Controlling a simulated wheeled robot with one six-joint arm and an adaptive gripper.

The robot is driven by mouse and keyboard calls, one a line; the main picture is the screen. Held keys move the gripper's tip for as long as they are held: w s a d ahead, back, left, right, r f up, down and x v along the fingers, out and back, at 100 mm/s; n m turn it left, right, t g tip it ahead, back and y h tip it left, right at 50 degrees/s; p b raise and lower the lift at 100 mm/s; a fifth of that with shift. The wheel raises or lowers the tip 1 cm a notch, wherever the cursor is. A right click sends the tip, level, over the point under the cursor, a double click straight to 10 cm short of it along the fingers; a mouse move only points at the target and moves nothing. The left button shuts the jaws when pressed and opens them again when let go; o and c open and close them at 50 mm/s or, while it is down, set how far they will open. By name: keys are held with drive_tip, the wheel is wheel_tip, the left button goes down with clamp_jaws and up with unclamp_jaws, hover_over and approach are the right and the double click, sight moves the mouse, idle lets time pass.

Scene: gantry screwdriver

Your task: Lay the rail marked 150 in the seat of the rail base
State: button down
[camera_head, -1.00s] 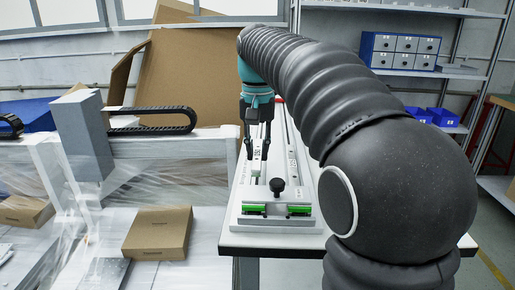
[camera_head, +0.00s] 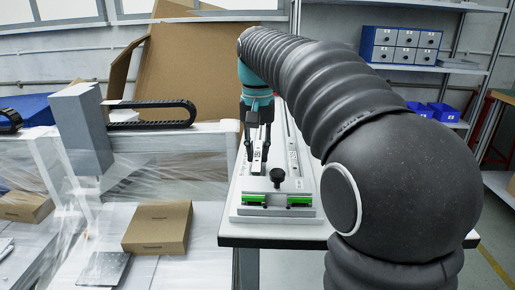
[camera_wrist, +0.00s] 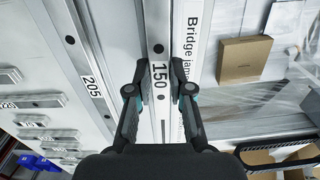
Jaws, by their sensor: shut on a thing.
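The rail marked 150 (camera_wrist: 158,60) is a narrow light metal bar with dark holes. In the wrist view it runs up the picture between the fingers of my gripper (camera_wrist: 158,88), which is shut on it at the number. In the head view my gripper (camera_head: 258,155) points down with the rail (camera_head: 256,167) beneath it, left of the black knob. The rail base (camera_head: 276,212) is a pale block with a black knob and two green parts at the front of the table. The seat is mostly hidden; I cannot tell whether the rail touches it.
A second rail marked 205 (camera_wrist: 88,82) lies left of the held rail in the wrist view. Several short marked pieces (camera_wrist: 40,101) lie further left. A cardboard box (camera_head: 158,229) and plastic-wrapped gantry parts (camera_head: 150,160) stand left of the table.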

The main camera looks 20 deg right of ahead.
drive_tip(key=shift+f, duration=0.5)
idle(0.5)
drive_tip(key=c, duration=1)
unclamp_jaws()
drive_tip(key=shift+o, duration=0.2)
wheel_tip(320, 180, up, 12)
drive_tip(key=shift+r, duration=0.15)
wheel_tip(320, 180, up, 5)
drive_tip(key=p, duration=0.6)
hover_over(257, 154)
drive_tip(key=shift+s+r, duration=0.1)
drive_tip(key=shift+r, duration=0.75)
